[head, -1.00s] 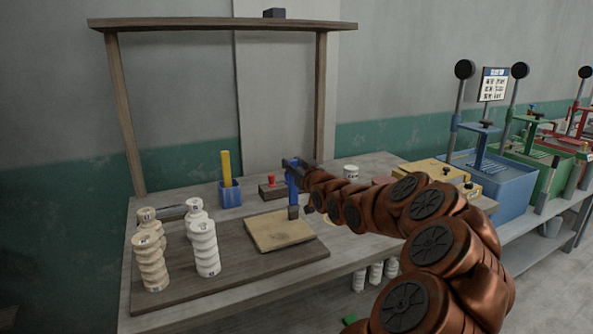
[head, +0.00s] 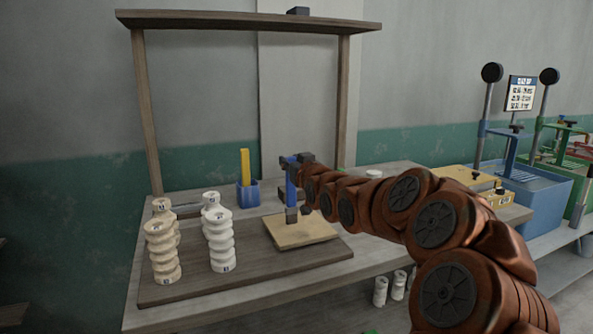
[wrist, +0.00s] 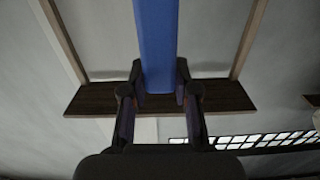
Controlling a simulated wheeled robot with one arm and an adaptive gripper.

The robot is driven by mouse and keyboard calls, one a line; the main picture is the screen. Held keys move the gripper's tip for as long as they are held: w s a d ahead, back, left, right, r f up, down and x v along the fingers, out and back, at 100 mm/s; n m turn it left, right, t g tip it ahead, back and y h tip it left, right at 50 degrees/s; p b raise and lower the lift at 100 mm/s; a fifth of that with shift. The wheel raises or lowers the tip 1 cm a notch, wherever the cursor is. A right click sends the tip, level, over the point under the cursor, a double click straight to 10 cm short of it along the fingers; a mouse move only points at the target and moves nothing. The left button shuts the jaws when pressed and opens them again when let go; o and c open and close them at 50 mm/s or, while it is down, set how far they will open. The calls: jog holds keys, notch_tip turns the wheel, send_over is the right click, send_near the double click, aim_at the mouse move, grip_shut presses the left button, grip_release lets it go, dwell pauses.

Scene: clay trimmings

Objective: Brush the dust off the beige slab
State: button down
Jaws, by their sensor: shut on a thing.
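The beige slab (head: 310,235) lies flat on a dark wooden board (head: 190,291) on the workbench in the head view. My gripper (head: 292,164) is above the slab's back part, shut on the blue handle of a brush (head: 291,187). The brush is upright, and its dark bristle end is at the slab's back left part. I cannot tell if it touches. In the wrist view the blue brush handle (wrist: 155,40) stands between the fingers of my gripper (wrist: 160,92). Dust on the slab is too small to make out.
Several ribbed cream pieces (head: 220,243) stand on the board's left. A blue cup (head: 248,195) with a yellow bar stands behind the slab. A wooden frame (head: 150,110) rises over the bench. A yellow box (head: 465,180) and blue tub (head: 535,190) are at right.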

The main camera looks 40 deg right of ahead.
notch_tip(320, 180, up, 8)
jog(key=a+p, duration=0.2)
jog(key=shift+w+a, duration=0.2)
jog(key=shift+w, duration=0.15)
dwell(0.3)
dwell(0.9)
